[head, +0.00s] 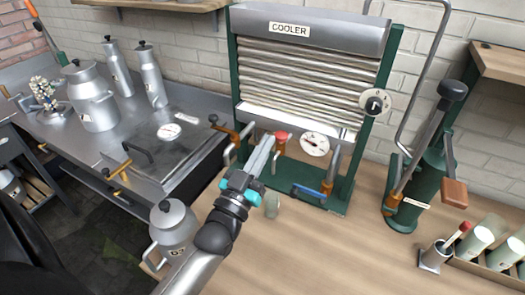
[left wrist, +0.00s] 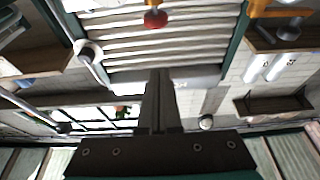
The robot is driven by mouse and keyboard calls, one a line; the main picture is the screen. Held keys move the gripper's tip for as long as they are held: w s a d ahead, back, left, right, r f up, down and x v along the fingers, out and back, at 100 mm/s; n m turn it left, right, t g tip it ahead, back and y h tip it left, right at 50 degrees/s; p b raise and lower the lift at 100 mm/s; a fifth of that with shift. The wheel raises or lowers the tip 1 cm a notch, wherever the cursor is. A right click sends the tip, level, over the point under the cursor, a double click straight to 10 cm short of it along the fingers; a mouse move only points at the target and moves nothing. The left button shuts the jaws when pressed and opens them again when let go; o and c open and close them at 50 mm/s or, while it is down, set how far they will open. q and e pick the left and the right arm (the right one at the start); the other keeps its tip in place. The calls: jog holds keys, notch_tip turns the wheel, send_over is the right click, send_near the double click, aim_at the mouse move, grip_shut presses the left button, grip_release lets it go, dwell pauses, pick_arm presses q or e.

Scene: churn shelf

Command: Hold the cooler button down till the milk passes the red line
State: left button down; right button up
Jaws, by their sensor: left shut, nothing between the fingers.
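The cooler (head: 308,68) is a ribbed metal panel in a green frame. A red button (head: 281,136) sits low on its front, and it also shows at the top of the left wrist view (left wrist: 155,19). My left gripper (head: 268,148) is shut and empty, its tips close beside the red button in the head view. In the left wrist view, a gap shows between the fingertips (left wrist: 158,75) and the button. I cannot tell whether they touch from the head view. I cannot make out milk or a red line. My right gripper is not in view.
A round white gauge (head: 315,144) and a blue handle (head: 308,191) are right of the button. A dial (head: 374,102) is on the frame's right side. A lidded can (head: 172,226) stands left of my forearm. A green lever device (head: 428,180) stands right.

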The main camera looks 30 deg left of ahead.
aim_at(281, 136)
pick_arm(q)
jog(key=x, duration=0.7)
jog(key=shift+r, duration=0.1)
notch_tip(281, 136, down, 3)
jog(key=shift+f, duration=0.65)
